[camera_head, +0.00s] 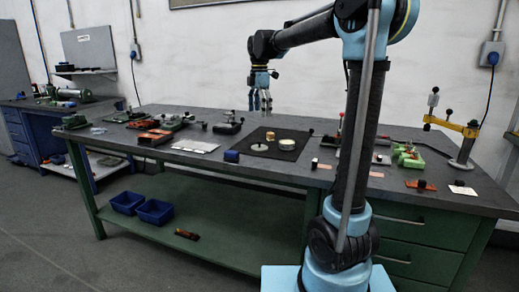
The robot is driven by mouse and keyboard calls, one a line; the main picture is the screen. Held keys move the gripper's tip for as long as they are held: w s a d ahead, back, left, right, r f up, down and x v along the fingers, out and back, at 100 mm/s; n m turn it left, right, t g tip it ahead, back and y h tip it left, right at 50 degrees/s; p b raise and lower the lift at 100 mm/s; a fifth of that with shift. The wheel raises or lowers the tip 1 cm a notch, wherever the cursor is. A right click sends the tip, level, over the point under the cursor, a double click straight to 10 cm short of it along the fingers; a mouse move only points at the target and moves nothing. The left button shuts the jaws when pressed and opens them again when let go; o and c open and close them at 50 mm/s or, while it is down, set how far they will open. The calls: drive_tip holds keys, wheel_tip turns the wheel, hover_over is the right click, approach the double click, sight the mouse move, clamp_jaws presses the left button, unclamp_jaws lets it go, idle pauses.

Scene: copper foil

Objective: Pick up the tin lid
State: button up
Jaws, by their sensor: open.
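A dark square mat (283,155) lies on the workbench. On it are a small gold-coloured round tin (270,136), a low pale round piece (287,145) and a thin flat pale disc (259,147). The disc or the low pale piece may be the tin lid; at this size I cannot tell which. My gripper (260,108) hangs fingers down, open and empty, above the back of the bench. In the picture it is above and slightly left of the tin, apart from everything on the mat.
The workbench (210,168) carries several tools and blocks left of the mat, with a dark blue block (231,156) near its left edge. Green pieces (408,157) and a yellow-armed stand (455,128) are at the right. Blue bins (154,211) sit on the lower shelf.

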hover_over(259, 142)
drive_tip(key=w, duration=0.1)
drive_tip(key=f, duration=0.8)
drive_tip(key=shift+d+f, duration=0.25)
drive_tip(key=shift+f, duration=0.05)
drive_tip(key=shift+s+a+f, duration=0.1)
drive_tip(key=shift+s+f, duration=0.05)
drive_tip(key=shift+f, duration=2.6)
drive_tip(key=c, duration=1)
